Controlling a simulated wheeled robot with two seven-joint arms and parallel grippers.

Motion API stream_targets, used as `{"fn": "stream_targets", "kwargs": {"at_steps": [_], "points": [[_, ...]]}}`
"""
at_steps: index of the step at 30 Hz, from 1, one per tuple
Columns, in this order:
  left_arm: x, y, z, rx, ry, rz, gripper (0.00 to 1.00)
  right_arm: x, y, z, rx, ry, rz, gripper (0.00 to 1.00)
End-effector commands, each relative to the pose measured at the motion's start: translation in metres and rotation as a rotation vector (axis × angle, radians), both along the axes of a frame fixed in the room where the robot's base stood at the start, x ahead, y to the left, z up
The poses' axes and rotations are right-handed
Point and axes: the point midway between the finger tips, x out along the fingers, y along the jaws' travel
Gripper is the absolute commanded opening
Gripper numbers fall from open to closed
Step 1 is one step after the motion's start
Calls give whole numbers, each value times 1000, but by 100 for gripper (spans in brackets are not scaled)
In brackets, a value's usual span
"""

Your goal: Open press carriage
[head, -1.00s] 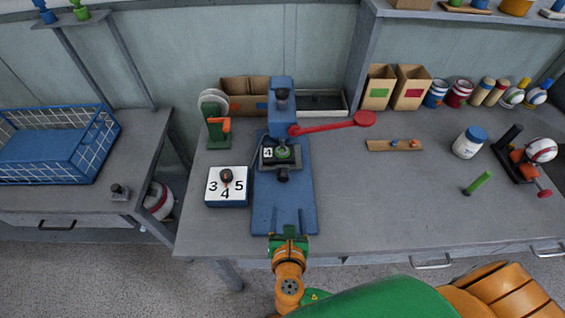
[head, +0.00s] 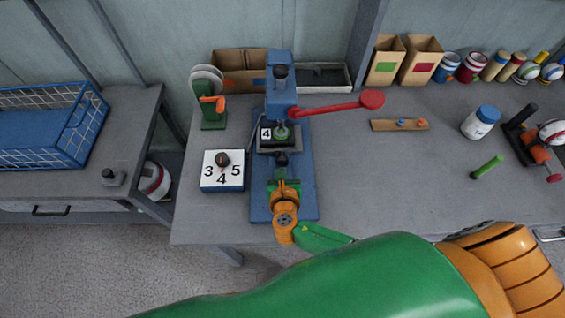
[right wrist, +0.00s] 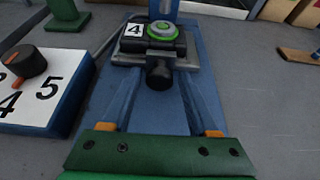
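The blue press (head: 281,95) stands on the bench with its long base plate towards me. Its dark carriage (head: 294,146) sits just in front of the press column, carrying a green ring and a tag reading 4. In the right wrist view the carriage (right wrist: 120,57) has a black knob (right wrist: 158,73) on its front. My right gripper (head: 284,186) is low over the base plate, in front of the knob. In the right wrist view its orange-tipped fingers (right wrist: 160,130) are wide apart and empty, with the knob ahead between them, apart from them. My left gripper is out of view.
A red lever (head: 335,106) reaches right from the press. A white dial box (head: 221,183) marked 3, 4, 5 stands close left of the base. A green stand (head: 213,118) is behind it. A wooden strip (head: 388,126) lies right; bench between is clear.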

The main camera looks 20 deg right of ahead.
Motion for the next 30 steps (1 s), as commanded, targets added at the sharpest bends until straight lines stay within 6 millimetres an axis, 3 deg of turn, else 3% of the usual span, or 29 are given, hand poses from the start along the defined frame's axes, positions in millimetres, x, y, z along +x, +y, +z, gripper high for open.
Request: {"fn": "stream_targets", "kwargs": {"at_steps": [1, 6, 30], "points": [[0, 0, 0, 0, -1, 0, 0, 0, 0, 0, 0, 0, 0, 43], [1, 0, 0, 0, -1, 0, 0, 0, 0, 0, 0, 0, 0, 0], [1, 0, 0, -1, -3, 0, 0, 0, 0, 0, 0, 0, 0, 0]]}}
